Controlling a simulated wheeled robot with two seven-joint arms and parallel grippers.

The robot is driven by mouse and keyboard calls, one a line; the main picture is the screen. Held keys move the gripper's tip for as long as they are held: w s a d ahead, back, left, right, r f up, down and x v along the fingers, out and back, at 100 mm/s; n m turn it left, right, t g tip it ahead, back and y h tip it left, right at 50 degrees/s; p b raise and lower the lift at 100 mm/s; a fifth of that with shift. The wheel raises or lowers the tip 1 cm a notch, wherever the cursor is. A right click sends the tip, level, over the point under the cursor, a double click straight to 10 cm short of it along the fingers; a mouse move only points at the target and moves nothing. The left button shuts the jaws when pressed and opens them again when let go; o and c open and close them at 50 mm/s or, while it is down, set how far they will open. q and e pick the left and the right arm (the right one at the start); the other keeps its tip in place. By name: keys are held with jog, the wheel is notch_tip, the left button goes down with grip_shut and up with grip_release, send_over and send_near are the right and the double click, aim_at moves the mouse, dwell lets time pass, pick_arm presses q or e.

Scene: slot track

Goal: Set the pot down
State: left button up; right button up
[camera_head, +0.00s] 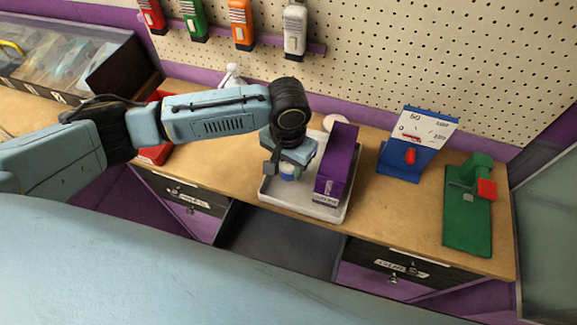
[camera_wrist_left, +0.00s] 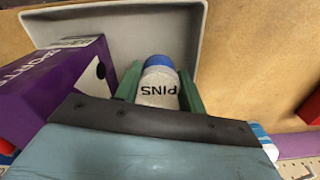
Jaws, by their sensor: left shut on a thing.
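The pot (camera_wrist_left: 158,88) is a small grey-white cylinder lettered PINS with a blue end. My left gripper (camera_wrist_left: 158,80) is shut on it, with a green finger on each side. In the head view the pot (camera_head: 289,172) shows only in part under my left gripper (camera_head: 287,166), over the left part of a pale grey tray (camera_head: 297,208). I cannot tell whether the pot touches the tray floor. The tray also shows in the wrist view (camera_wrist_left: 115,22). My right gripper is not in view.
A tall purple box (camera_head: 340,162) stands in the tray, right of the pot. A blue stand (camera_head: 400,163) and a green press-like tool (camera_head: 466,222) stand further right. An open drawer (camera_head: 280,243) is below the tray. The pegboard (camera_head: 400,55) rises behind.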

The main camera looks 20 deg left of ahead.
aim_at(288, 164)
pick_arm(q)
jog(key=shift+f, duration=0.75)
jog(key=shift+f, duration=0.1)
jog(key=o, duration=0.7)
notch_tip(288, 164, up, 12)
